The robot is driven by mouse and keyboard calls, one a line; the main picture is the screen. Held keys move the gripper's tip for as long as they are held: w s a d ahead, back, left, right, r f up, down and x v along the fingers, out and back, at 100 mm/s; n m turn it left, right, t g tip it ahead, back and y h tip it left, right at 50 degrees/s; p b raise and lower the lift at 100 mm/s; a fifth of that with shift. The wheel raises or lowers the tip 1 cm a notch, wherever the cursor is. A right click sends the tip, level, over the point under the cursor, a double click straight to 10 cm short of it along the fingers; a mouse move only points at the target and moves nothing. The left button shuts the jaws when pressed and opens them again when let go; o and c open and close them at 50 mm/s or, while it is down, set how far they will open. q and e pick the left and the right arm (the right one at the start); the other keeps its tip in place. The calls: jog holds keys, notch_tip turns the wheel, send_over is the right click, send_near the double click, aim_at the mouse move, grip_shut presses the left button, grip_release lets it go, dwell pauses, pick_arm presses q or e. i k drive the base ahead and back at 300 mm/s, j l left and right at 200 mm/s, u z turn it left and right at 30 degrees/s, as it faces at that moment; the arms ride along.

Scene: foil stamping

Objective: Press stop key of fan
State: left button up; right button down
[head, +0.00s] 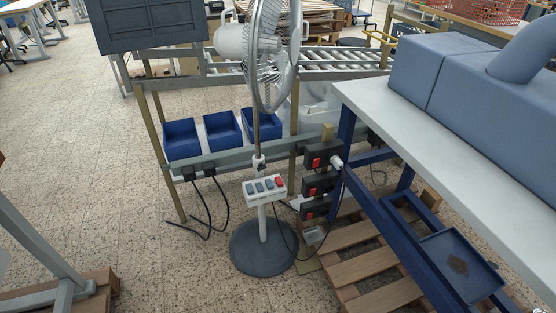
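The pedestal fan (264,247) stands upright in the middle of the head view on a round dark grey base. Its caged head (278,48) is at the top, seen from the side and partly cut off by the frame. A white key panel (265,197) sits on the pole at mid height and faces me. It has a row of several blue-grey keys and one red key (279,182) at its right end. The key labels are too small to read. Neither of my grippers can be made out in this view.
Blue bins (182,138) sit on a rail behind the fan. A black cable runs beside the base. The floor (185,275) left of the fan is clear.

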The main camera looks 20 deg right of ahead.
aim_at(278, 180)
jog(key=i+j+z, duration=0.2)
jog(key=i+z, duration=0.15)
jog(key=i, duration=0.25)
jog(key=i+j+z, duration=0.35)
jog(key=i, duration=0.2)
jog(key=i+j+z, duration=0.35)
jog(key=i+j, duration=0.15)
